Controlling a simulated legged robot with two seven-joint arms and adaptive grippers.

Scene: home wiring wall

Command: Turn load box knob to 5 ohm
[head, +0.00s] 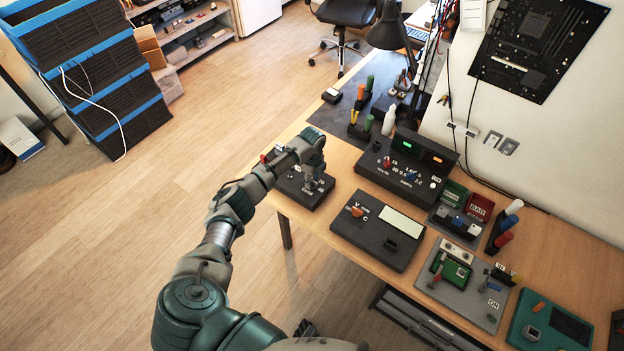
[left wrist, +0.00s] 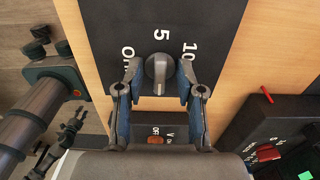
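The load box (head: 285,188) is a dark box at the near edge of the bench. In the left wrist view its panel (left wrist: 213,20) carries the labels 5 and 10, and one more beside the left finger. Its grey knob (left wrist: 158,70) has its bar lined up with the 5, and a pale mark shows at the bar's lower end. My left gripper (left wrist: 158,82) has one finger on each side of the knob, with small gaps showing, so it looks open around it. In the head view the left gripper (head: 314,183) is over the box and hides the knob.
A meter with an orange knob (head: 357,211) stands close beside the load box. A power supply with lit displays (head: 405,168) is behind it. A board with a green module (head: 458,280) lies at the right. Dark parts (head: 305,328), possibly my right gripper, show below the bench edge.

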